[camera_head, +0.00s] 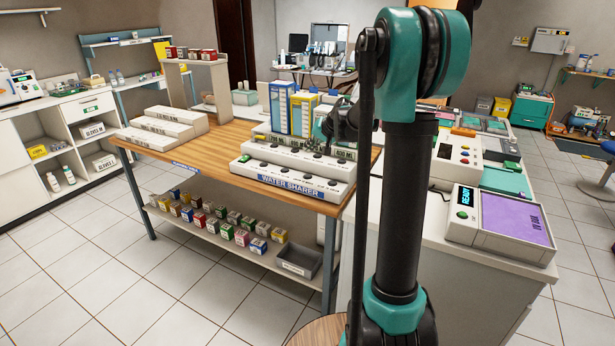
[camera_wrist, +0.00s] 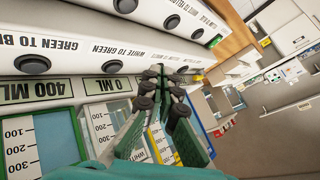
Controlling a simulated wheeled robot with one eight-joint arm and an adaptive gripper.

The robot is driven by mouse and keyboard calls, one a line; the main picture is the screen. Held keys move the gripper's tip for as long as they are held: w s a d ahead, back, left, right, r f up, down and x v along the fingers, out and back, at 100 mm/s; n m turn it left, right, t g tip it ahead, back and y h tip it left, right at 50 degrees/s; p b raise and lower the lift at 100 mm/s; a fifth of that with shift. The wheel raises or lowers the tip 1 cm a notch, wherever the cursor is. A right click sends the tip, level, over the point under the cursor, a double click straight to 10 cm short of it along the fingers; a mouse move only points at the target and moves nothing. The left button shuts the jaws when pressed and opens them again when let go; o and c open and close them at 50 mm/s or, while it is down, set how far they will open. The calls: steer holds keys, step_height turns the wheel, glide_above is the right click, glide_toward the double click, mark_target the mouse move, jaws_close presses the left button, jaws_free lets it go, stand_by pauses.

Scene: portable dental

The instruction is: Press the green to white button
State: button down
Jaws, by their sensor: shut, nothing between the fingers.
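The white WATER SHARER console (camera_head: 290,181) stands on the wooden table, with two stepped rows of dark round buttons. In the wrist view, a button (camera_wrist: 32,63) sits beside a label beginning "GREEN TO B". Another button (camera_wrist: 112,67) is near a label beginning "WHITE TO". I cannot read a full "green to white" label in either view. My gripper (camera_wrist: 165,78) is shut and empty, its fingertips over the console near the display row. In the head view my gripper (camera_head: 340,125) is partly hidden by my arm. I cannot tell whether it touches the console.
Displays reading 400 ML (camera_wrist: 35,90) and 0 ML (camera_wrist: 108,84) sit above graduated containers (camera_wrist: 35,145). Blue and yellow containers (camera_head: 303,113) stand behind the console. White stepped blocks (camera_head: 165,125) are at the table's left. A purple-screened device (camera_head: 515,218) is at right.

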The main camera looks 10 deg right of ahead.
mark_target(309, 176)
steer(key=shift+f, duration=0.1)
steer(key=shift+f, duration=4.3)
steer(key=shift+f, duration=0.15)
steer(key=shift+f, duration=0.3)
steer(key=shift+f, duration=0.4)
steer(key=shift+r, duration=0.85)
steer(key=shift+r, duration=0.1)
steer(key=shift+r, duration=2.4)
